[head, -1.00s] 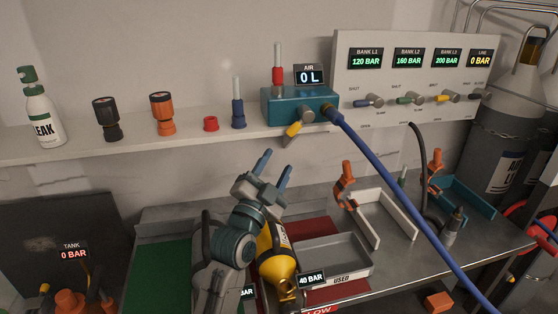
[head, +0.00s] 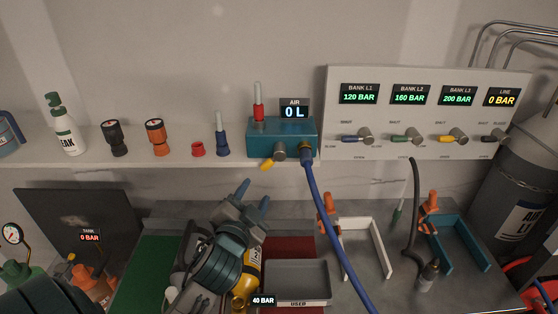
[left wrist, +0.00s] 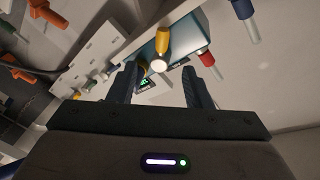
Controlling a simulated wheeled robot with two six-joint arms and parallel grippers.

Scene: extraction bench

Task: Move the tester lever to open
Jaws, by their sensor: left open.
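The tester is a teal box (head: 262,139) on the shelf, with a display reading AIR 0 L (head: 294,109). Its lever has a yellow grip (head: 267,164) and hangs from the box's front, angled down to the left. In the left wrist view the yellow lever (left wrist: 163,38) points toward me, beyond and between the fingers. My left gripper (head: 253,193) is open and empty, a little below the lever and apart from it. Its two fingers also show in the left wrist view (left wrist: 160,84). My right gripper is not in view.
A blue hose (head: 325,215) runs from the tester's right side down across the bench. The shelf (head: 185,160) edge lies beside the lever. A valve panel (head: 345,115) stands at right.

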